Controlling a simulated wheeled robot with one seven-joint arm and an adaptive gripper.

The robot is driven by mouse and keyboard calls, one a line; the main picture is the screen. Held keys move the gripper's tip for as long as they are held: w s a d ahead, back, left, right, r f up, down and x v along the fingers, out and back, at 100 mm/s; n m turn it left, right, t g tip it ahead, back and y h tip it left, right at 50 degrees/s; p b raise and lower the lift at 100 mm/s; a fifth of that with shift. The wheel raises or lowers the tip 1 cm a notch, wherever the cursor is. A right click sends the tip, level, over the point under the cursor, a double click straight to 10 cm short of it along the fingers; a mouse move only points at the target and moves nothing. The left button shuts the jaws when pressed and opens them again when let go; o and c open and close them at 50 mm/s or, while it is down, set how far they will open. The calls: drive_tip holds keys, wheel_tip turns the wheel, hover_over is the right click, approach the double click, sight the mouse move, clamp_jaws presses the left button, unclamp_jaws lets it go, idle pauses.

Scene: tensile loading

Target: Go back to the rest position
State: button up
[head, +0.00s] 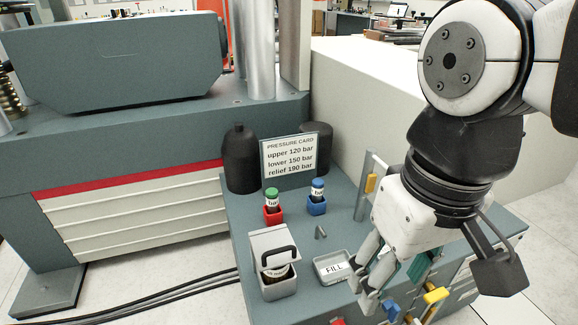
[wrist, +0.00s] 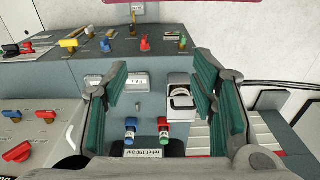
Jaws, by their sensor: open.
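My gripper (head: 363,290) is open and empty, on the right of the head view beside the small grey FILL tray (head: 330,269). In the wrist view its two green-padded fingers (wrist: 160,88) stand wide apart, with nothing between the pads. The tray (wrist: 136,84) and a grey box with a black handle (wrist: 181,101) show beyond the fingers. In the head view that box (head: 275,282) stands left of the tray. My arm comes down from the upper right. How high the fingertips are above the bench is hard to tell.
A green-capped bottle (head: 271,196) sits in a red holder and a blue-capped bottle (head: 317,187) in a blue holder. Behind them stand a pressure card (head: 290,158) and dark cylinders (head: 240,160). Coloured valve handles (head: 436,295) are near my gripper. A large machine (head: 130,130) stands left.

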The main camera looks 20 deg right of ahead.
drive_tip(key=shift+s+f, duration=0.3)
drive_tip(key=shift+s, duration=0.25)
drive_tip(key=shift+s+f, duration=0.3)
drive_tip(key=shift+s, duration=0.25)
wheel_tip(320, 180, up, 20)
drive_tip(key=t+p, duration=0.3)
drive_tip(key=p, duration=1.5)
drive_tip(key=shift+a+r+p, duration=0.15)
drive_tip(key=shift+r+p, duration=0.05)
drive_tip(key=shift+p, duration=0.1)
drive_tip(key=shift+w, duration=0.1)
